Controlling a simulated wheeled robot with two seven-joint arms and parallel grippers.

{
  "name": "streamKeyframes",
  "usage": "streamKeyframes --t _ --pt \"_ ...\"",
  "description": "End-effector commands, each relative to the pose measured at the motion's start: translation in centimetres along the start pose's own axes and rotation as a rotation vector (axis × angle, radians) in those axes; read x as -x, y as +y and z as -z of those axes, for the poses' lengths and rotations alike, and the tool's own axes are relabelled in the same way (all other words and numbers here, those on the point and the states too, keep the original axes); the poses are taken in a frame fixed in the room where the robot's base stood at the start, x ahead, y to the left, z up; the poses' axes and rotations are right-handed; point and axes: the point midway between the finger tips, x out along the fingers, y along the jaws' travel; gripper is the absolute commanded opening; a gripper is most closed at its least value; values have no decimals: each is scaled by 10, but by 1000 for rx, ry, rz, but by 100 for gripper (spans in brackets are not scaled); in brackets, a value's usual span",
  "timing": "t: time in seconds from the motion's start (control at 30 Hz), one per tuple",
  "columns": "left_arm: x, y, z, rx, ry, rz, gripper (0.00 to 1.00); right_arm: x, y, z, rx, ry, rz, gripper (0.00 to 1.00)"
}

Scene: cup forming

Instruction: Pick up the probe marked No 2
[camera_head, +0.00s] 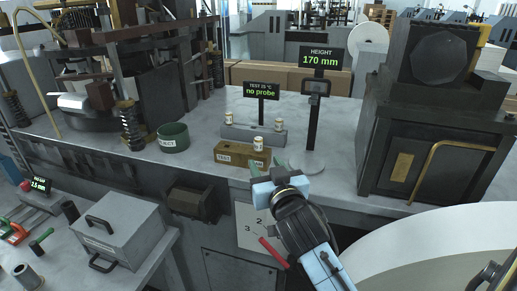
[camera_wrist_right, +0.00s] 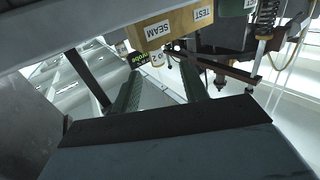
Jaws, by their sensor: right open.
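Three small white cylinders with tan ends and dark marks are in the head view. Two stand on a grey rack (camera_head: 252,134), a left one (camera_head: 228,117) and a right one (camera_head: 279,125). The third (camera_head: 258,144) stands at the right end of a wooden block (camera_head: 228,154) labelled TEST and SEAM. The marks are too small to tell which is No 2. My right gripper (camera_head: 266,167) is open and empty, just in front of the block's right end. In the right wrist view, a cylinder (camera_wrist_right: 157,59) shows beyond the open fingers. My left gripper is not in view.
A display (camera_head: 262,90) reads "no probe". A height gauge (camera_head: 306,162) reading 170 mm stands close to the right of the block. A green REJECT tub (camera_head: 173,139) is to the left. A dark oven-like machine (camera_head: 430,150) stands at right.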

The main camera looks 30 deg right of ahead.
Motion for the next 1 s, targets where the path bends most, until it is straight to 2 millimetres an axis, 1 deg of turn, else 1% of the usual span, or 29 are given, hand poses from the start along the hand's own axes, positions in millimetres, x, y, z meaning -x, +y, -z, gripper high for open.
streamKeyframes --t 0.03,0.1,0.2,0.37,0.47,0.57,0.7,0.8,1.0 --pt "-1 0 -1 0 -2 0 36 -11 0 0 2 2 -1 44" --pt "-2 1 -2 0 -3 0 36 -23 0 0 3 1 -1 44" --pt "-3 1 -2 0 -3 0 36 -35 0 -1 2 -1 0 44" --pt "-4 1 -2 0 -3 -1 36 -44 1 -1 1 -2 0 44" --pt "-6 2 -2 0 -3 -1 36 -56 4 -1 4 0 -1 44" --pt "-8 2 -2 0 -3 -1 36 -72 9 -3 5 -1 -1 44" --pt "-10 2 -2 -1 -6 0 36 -88 8 -3 2 -2 1 44" --pt "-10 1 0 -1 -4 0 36 -93 8 -3 1 -3 1 44" --pt "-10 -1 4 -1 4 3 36 -93 8 -3 1 -3 1 44"
